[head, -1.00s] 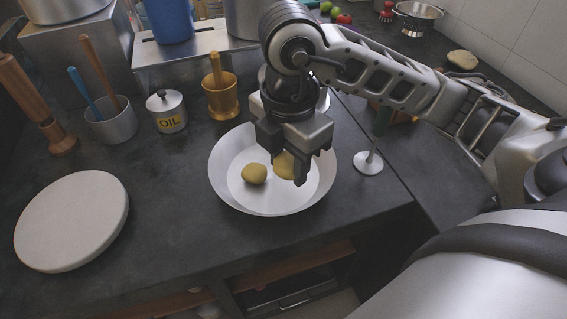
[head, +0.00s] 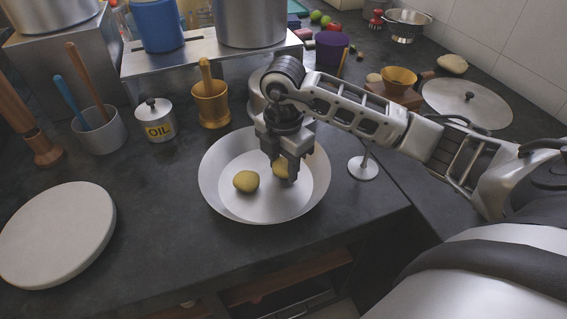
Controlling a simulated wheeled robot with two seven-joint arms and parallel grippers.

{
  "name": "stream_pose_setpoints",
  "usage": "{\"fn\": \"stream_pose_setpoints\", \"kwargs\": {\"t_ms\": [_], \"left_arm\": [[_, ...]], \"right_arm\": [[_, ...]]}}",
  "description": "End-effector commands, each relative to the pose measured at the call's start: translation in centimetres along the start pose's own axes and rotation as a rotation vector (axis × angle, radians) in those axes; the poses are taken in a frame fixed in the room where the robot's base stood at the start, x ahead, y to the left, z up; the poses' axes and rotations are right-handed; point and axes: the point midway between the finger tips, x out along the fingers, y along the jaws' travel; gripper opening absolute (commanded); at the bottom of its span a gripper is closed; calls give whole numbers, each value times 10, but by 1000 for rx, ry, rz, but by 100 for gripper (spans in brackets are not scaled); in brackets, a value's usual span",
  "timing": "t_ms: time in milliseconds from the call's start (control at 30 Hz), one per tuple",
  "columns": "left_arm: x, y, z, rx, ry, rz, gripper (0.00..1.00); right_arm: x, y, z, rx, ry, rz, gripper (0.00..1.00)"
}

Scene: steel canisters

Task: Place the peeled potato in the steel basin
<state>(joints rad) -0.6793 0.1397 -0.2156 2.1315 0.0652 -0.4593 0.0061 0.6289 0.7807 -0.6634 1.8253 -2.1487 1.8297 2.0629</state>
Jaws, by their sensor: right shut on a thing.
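A wide, shallow, pale grey basin (head: 216,200) stands on the dark counter in the middle of the head view. A yellow-brown potato (head: 246,182) lies on its floor, left of my right gripper. My right gripper (head: 283,177) reaches down over the basin and is shut on a second yellowish potato (head: 277,169), partly hidden by the fingers. I cannot tell whether this potato touches the basin floor. My left gripper is not in view.
A round white board (head: 56,235) lies at the left. An oil canister (head: 155,120), a brass mortar (head: 211,108) and a utensil cup (head: 99,131) stand behind the basin. A steel stand (head: 366,168) is close on its right. The counter in front is clear.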

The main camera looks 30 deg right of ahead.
Motion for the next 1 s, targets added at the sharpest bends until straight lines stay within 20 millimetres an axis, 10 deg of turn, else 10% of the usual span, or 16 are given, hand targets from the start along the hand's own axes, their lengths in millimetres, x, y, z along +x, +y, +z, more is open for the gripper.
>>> {"fn": "stream_pose_setpoints", "kwargs": {"t_ms": [367, 400, 467, 1000], "left_arm": [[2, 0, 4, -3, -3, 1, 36], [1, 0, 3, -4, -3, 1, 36], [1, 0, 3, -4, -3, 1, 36], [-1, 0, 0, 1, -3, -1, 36]], "right_arm": [[5, 0, 0, 0, 0, 3, 8], [4, 0, 0, 0, 0, 3, 46], [4, 0, 0, 0, 0, 2, 59], [-30, 1, 0, 0, -1, 8, 59]]}}
